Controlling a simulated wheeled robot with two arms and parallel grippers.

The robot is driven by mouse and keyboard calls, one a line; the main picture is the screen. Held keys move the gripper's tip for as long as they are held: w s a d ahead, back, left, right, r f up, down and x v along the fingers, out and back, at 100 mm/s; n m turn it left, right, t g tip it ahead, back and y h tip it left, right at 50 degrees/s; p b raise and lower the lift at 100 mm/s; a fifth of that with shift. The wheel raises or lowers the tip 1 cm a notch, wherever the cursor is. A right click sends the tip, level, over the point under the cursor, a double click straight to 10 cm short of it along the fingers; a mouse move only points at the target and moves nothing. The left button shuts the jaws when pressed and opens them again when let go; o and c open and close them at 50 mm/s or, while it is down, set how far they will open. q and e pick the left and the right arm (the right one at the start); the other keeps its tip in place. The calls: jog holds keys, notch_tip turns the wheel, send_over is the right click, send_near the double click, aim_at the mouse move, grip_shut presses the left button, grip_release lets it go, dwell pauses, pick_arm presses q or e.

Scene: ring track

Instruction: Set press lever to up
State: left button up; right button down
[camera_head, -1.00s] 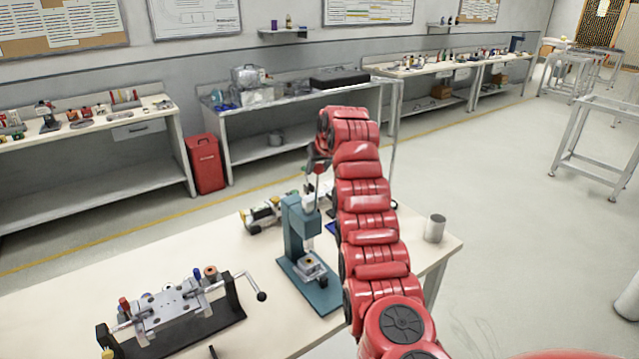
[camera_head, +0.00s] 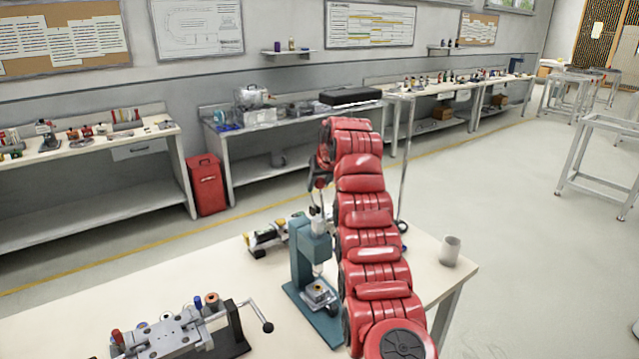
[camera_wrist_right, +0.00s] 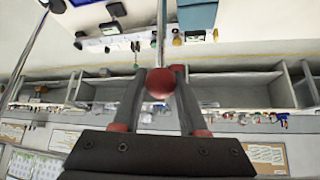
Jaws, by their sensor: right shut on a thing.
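The teal bench press (camera_head: 303,262) stands upright on the near table, just left of my red right arm. Its thin metal lever rises from the press head toward my right gripper (camera_head: 320,182). In the right wrist view, my right gripper (camera_wrist_right: 156,85) is shut on the red ball knob (camera_wrist_right: 160,82) of the lever. The teal press body (camera_wrist_right: 196,16) also shows at the top of that view. In the head view the knob is mostly hidden by the gripper and arm. My left gripper is not in view.
A clamping fixture with a crank handle (camera_head: 180,335) lies front left on the near table (camera_head: 110,300). A small yellow and black device (camera_head: 267,237) lies behind the press. A grey cup (camera_head: 450,251) stands near the right edge. A red bin (camera_head: 206,185) stands on the floor beyond.

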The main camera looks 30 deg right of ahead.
jog(key=c, duration=0.8)
grip_release()
jog(key=shift+a+f, duration=0.2)
jog(key=shift+f, duration=0.1)
jog(key=shift+c, duration=0.2)
jog(key=o, duration=0.4)
jog(key=shift+w, duration=0.2)
jog(key=shift+r, duration=0.1)
jog(key=shift+s+d, duration=0.1)
jog(key=shift+s+r, duration=0.25)
jog(key=shift+r, duration=0.25)
jog(key=p+v, duration=0.2)
jog(key=v, duration=1.4)
jog(key=shift+s, duration=0.15)
